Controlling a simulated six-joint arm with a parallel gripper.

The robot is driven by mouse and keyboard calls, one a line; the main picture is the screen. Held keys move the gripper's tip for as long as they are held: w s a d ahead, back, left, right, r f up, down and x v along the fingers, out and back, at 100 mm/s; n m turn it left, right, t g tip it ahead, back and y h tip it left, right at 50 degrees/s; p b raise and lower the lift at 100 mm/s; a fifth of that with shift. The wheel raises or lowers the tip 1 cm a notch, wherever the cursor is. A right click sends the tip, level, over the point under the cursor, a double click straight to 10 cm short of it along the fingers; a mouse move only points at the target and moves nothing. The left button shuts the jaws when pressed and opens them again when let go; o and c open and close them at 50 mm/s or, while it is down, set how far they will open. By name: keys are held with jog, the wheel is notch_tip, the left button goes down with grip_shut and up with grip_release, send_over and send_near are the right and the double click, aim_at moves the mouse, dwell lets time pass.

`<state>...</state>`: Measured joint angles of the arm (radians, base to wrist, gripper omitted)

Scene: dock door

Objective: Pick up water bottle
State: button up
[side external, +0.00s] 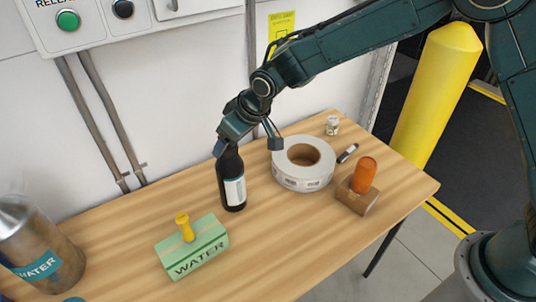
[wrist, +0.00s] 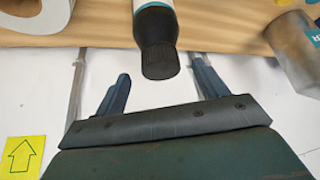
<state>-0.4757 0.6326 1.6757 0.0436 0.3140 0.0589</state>
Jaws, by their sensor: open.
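A metal container (side external: 42,250) with a teal band reading WATER stands at the left of the table in the side view; part of it shows at the right of the wrist view (wrist: 298,52). A dark bottle (side external: 232,188) with a white and teal label stands upright near the wall. My gripper (side external: 247,146) is open above this dark bottle, pointing down. In the wrist view the bottle's black ribbed top (wrist: 158,42) appears between the spread fingers (wrist: 160,72), with gaps on both sides. One finger hides part of the bottle's top in the side view.
A green block (side external: 196,250) reading WATER, with a yellow knob (side external: 184,226), lies in front of the bottle. A white roll (side external: 303,180) sits to its right. The wall is close behind.

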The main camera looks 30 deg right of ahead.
jog(key=shift+w+f, duration=0.15)
jog(key=shift+f, duration=0.2)
jog(key=shift+a+f, duration=0.1)
jog(key=x, duration=0.5)
dwell(0.6)
jog(key=c, duration=1.5)
jog(key=shift+r, duration=0.2)
notch_tip(320, 180, up, 20)
jog(key=shift+w+f, duration=0.1)
jog(key=shift+f, duration=0.05)
